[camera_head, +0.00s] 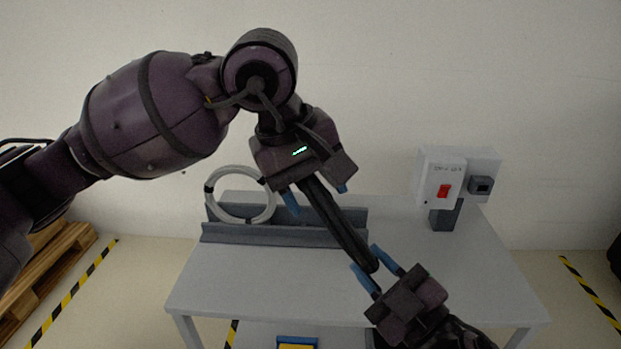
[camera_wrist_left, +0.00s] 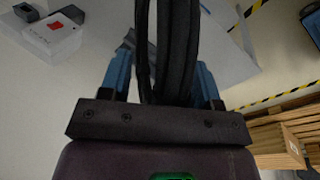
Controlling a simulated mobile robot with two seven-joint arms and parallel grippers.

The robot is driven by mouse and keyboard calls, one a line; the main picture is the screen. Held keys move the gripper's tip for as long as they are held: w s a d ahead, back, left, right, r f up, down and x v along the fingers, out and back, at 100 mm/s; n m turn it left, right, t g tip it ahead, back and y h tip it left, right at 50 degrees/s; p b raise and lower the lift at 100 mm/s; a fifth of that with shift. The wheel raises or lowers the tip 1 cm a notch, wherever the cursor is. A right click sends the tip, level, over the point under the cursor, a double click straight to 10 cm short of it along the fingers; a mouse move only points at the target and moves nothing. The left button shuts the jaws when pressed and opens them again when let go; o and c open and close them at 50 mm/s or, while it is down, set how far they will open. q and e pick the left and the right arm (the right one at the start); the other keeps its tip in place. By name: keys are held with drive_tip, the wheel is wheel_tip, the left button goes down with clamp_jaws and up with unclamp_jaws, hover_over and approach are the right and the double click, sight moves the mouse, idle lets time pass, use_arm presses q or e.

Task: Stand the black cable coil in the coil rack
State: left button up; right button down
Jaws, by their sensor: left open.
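The black cable coil (camera_head: 338,226) is seen edge-on in the head view, tilted in the air above the table between my two grippers. My left gripper (camera_head: 316,195) is open at the coil's upper end, with its blue fingers apart on either side. In the left wrist view, the black cable strands (camera_wrist_left: 175,50) run between those fingers. My right gripper (camera_head: 373,269) has its blue fingers on both sides of the coil's lower end and appears shut on it. The grey coil rack (camera_head: 222,233) stands on the table behind, partly hidden by the coil and left gripper.
A white coil (camera_head: 211,203) stands in the left part of the rack. A white switch box (camera_head: 440,172) with a red switch stands at the table's back right. The grey table (camera_head: 235,285) is clear in front of the rack. A wooden pallet (camera_head: 45,265) lies left on the floor.

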use_arm(q)
drive_tip(key=shift+c, duration=0.5)
clamp_jaws()
use_arm(e)
drive_tip(key=c, duration=0.8)
unclamp_jaws()
